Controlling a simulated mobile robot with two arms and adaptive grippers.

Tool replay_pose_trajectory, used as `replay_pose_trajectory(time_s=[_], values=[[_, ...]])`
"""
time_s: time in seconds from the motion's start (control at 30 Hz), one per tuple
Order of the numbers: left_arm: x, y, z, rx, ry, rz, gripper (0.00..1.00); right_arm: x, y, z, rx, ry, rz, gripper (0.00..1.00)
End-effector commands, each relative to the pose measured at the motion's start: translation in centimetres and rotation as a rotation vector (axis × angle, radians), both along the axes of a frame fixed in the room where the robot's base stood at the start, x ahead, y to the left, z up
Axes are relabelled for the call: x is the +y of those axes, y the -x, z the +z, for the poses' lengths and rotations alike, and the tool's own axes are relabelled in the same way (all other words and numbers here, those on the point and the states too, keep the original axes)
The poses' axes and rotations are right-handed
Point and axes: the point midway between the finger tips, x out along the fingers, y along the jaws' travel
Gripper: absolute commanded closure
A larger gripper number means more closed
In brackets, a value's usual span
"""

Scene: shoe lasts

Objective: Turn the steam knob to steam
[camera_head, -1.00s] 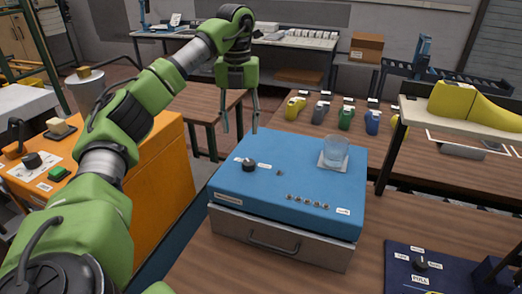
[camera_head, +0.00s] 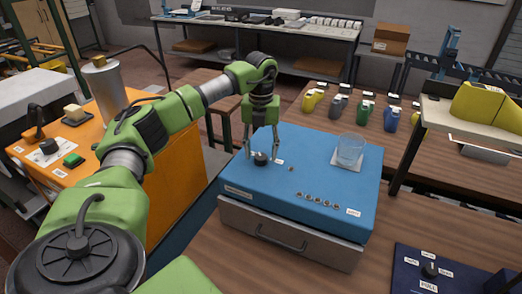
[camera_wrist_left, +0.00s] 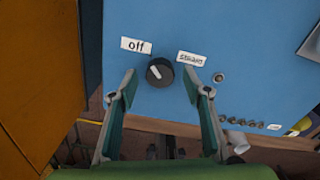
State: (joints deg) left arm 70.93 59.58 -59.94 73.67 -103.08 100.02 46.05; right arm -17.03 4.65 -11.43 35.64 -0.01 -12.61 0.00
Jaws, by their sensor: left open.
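The black steam knob (camera_head: 261,158) sits on top of the blue box (camera_head: 320,182). In the left wrist view the knob (camera_wrist_left: 159,72) has a white pointer mark tilted toward the "off" label (camera_wrist_left: 136,46); the "steam" label (camera_wrist_left: 191,58) is to its right. My left gripper (camera_head: 262,153) points down over the knob. Its fingers are open, one on each side of the knob; in the left wrist view the gap between the fingers (camera_wrist_left: 160,85) shows clear room around the knob. I cannot tell whether the fingertips reach knob height. My right gripper is not in view.
A glass (camera_head: 350,149) stands on a white pad on the blue box, right of the knob. Several colored shoe lasts (camera_head: 364,110) line the table behind. An orange cabinet (camera_head: 165,175) is at left. A dark blue panel (camera_head: 445,272) with another knob is at lower right.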

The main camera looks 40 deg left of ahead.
Motion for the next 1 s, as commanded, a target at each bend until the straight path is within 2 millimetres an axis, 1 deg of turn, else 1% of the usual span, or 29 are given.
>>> replay_pose_trajectory(time_s=[0.13,0.43,0.47,0.5,0.57,0.6,0.87,1.0], values=[[0.03,0.06,-1.01,0.001,0.0,0.0,0.56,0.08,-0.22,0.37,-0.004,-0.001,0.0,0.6],[0.03,0.02,-1.24,0.0,0.0,0.0,0.56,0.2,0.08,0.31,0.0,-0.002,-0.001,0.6],[0.03,0.02,-1.23,0.0,0.0,0.0,0.63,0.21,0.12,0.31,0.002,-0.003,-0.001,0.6],[0.02,0.02,-1.23,0.0,0.0,0.0,0.74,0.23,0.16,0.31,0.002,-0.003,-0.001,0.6],[0.02,0.02,-1.22,0.0,0.0,0.0,0.89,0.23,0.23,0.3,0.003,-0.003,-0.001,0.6],[0.02,0.02,-1.22,0.0,0.0,0.0,0.94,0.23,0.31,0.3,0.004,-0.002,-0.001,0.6],[0.03,0.02,-1.19,0.001,-0.001,-0.011,0.94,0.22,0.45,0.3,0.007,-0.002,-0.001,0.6],[0.03,0.01,-1.17,0.001,-0.001,-0.049,0.94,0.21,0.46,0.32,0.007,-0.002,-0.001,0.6]])
